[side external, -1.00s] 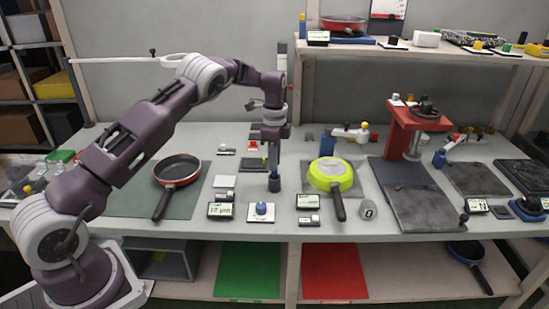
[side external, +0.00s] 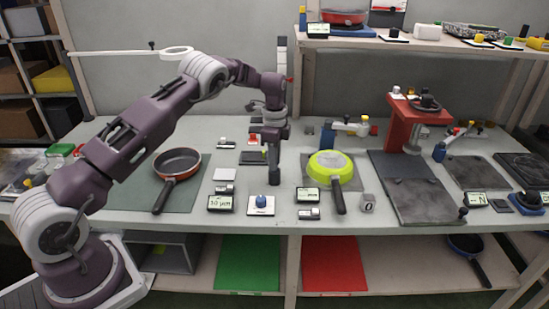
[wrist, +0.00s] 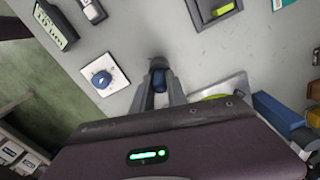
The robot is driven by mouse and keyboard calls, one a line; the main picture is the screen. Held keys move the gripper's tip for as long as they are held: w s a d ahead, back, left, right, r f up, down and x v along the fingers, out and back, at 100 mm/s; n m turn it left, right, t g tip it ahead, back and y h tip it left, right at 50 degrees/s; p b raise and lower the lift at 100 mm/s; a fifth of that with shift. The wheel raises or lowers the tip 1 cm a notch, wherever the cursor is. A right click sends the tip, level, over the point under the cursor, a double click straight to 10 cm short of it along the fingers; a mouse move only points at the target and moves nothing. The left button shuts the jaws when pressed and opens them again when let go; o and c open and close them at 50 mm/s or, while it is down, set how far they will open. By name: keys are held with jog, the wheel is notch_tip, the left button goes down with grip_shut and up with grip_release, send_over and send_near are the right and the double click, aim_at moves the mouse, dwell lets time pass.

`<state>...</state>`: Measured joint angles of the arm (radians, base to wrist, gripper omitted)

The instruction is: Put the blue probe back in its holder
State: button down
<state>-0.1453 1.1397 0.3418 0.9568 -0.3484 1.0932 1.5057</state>
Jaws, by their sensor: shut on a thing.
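My gripper (wrist: 160,88) points down above the worktable and is shut on the blue probe (wrist: 160,82). Only a short blue part of the probe shows between the fingers in the wrist view, with a dark grey round end beyond it. In the side view, my gripper (side external: 274,172) is left of the lime pan, and its dark tip is close to the tabletop. I cannot tell whether the tip touches anything. No holder for the probe can be made out with certainty.
A blue knob on a white plate (side external: 261,210) and a readout (side external: 220,204) stand in front of my gripper. The lime pan (side external: 331,165) is to the right and a dark orange-rimmed pan (side external: 177,163) to the left. A red press (side external: 404,128) stands further right.

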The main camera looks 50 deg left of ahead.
jog(key=shift+f, duration=0.2)
jog(key=c, duration=1.3)
grip_release()
jog(key=shift+o, duration=0.2)
notch_tip(320, 180, up, 7)
jog(key=shift+r, duration=0.1)
